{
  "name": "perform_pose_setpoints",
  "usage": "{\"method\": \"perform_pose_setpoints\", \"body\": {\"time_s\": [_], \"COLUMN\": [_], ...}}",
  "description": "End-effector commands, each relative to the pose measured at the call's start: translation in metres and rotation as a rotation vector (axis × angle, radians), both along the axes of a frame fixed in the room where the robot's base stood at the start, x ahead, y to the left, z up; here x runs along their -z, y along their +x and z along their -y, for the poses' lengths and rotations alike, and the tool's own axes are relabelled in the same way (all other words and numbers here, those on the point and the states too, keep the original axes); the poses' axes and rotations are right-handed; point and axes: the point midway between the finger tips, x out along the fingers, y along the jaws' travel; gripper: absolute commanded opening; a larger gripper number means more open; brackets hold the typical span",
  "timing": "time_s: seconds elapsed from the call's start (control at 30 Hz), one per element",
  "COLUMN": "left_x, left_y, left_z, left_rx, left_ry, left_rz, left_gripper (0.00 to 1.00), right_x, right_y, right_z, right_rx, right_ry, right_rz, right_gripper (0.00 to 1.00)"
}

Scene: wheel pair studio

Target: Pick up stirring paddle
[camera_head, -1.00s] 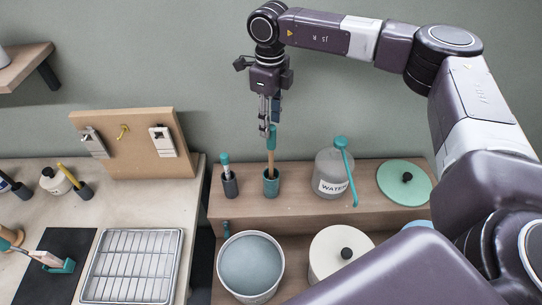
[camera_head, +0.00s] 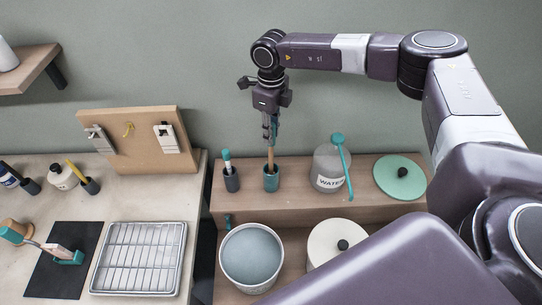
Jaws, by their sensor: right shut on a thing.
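The stirring paddle (camera_head: 271,162) stands upright with its wooden shaft in a teal holder cup (camera_head: 271,179) on the raised shelf. My right gripper (camera_head: 270,138) points down from above and is shut on the paddle's teal upper end, which its fingers largely hide. The paddle's lower end is hidden inside the cup. My left gripper is not in view.
A dark cup (camera_head: 231,180) with a teal-topped tool stands just left. A water jar (camera_head: 327,170) with a teal ladle and a teal lid (camera_head: 400,177) are to the right. A bucket of grey-blue liquid (camera_head: 251,257) and a white lidded pot (camera_head: 334,243) stand in front.

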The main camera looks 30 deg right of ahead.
Motion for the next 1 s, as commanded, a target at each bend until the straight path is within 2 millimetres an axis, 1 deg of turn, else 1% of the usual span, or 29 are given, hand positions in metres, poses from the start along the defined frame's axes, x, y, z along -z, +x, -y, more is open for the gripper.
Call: {"method": "perform_pose_setpoints", "body": {"time_s": [0.03,0.07,0.47,0.63,0.77,0.87,1.0], "left_x": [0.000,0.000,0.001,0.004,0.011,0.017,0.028], "left_y": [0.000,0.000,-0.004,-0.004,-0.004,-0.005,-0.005], "left_z": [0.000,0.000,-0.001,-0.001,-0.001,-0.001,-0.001], "left_rx": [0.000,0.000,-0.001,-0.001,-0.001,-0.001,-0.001], "left_ry": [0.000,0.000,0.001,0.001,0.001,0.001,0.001], "left_rz": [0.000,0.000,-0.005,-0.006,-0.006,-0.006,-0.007], "left_gripper": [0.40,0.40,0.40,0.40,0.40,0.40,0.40], "right_x": [0.000,0.001,0.000,-0.007,-0.021,-0.038,-0.065], "right_y": [0.000,0.000,0.000,0.001,0.001,0.002,0.001], "right_z": [0.000,0.000,0.000,0.000,0.000,-0.001,0.000], "right_rx": [0.000,0.000,0.000,0.001,0.000,0.000,0.000], "right_ry": [0.000,0.000,0.000,0.001,0.002,0.003,0.001], "right_rz": [0.000,0.000,0.000,0.002,0.003,0.005,0.005], "right_gripper": [0.02,0.00,0.00,0.00,0.00,0.00,0.00]}}
